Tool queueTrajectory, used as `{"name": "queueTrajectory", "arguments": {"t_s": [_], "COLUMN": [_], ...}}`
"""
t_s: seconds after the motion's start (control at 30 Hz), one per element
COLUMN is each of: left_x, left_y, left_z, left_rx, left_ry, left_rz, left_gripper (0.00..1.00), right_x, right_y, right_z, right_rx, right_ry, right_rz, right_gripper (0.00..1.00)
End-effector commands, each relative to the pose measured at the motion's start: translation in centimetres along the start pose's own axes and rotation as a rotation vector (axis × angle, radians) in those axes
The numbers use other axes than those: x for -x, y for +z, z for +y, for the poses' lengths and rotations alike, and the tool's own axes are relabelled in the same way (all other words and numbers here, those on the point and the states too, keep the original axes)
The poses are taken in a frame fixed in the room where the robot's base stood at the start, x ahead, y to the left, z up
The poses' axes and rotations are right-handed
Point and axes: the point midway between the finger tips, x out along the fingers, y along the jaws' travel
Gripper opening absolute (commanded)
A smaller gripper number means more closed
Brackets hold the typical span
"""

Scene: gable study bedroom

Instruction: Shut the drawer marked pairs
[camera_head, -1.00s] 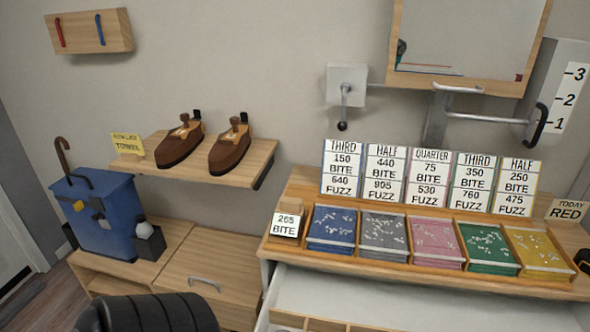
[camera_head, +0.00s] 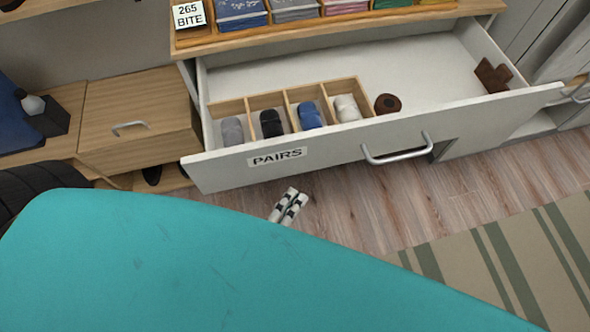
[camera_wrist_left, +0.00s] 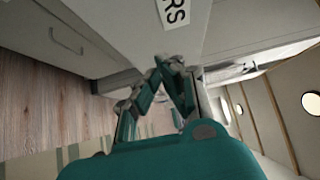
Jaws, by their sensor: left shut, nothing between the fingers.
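The drawer marked pairs stands open, with its white front (camera_head: 345,145) pulled well out below the desktop. Its PAIRS label (camera_head: 277,157) is left of the bar handle (camera_head: 397,150). My left gripper (camera_head: 291,204) is shut and empty, in front of and below the label in the head view. My teal arm covers the lower picture. In the left wrist view the closed fingers (camera_wrist_left: 166,75) point toward the drawer front (camera_wrist_left: 140,25), with part of the label (camera_wrist_left: 173,10) showing. I cannot tell whether they touch it. My right gripper is out of view.
Inside the drawer, a wooden divider (camera_head: 247,105) holds rolled socks, beside a brown roll (camera_head: 387,104) and a dark brown item (camera_head: 492,76). A wooden cabinet (camera_head: 138,110) stands left. Wood floor (camera_head: 365,215) and a striped rug (camera_head: 500,260) lie in front.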

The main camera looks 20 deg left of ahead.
Motion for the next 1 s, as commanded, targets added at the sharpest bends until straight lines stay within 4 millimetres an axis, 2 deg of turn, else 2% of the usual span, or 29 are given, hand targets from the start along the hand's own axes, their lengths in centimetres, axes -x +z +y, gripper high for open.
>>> {"name": "queueTrajectory", "arguments": {"t_s": [0.03,0.13,0.33,0.5,1.0], "left_x": [-1.3,-3.2,-5.1,-5.7,-6.2], "left_y": [0.0,0.0,2.0,2.8,3.2], "left_z": [-0.2,-0.1,0.0,0.1,0.0], "left_rx": [0.002,0.001,0.0,0.001,0.001], "left_ry": [-0.005,-0.003,0.0,0.002,0.001], "left_rz": [0.0,0.001,0.002,0.001,0.0], "left_gripper": [0.0,0.0,0.0,0.0,0.0], "right_x": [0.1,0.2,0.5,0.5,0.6], "right_y": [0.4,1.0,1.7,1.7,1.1], "right_z": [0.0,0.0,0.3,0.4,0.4], "right_rx": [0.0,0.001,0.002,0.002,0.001], "right_ry": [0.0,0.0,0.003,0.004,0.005], "right_rz": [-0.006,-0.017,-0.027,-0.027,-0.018], "right_gripper": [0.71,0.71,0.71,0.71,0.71]}}
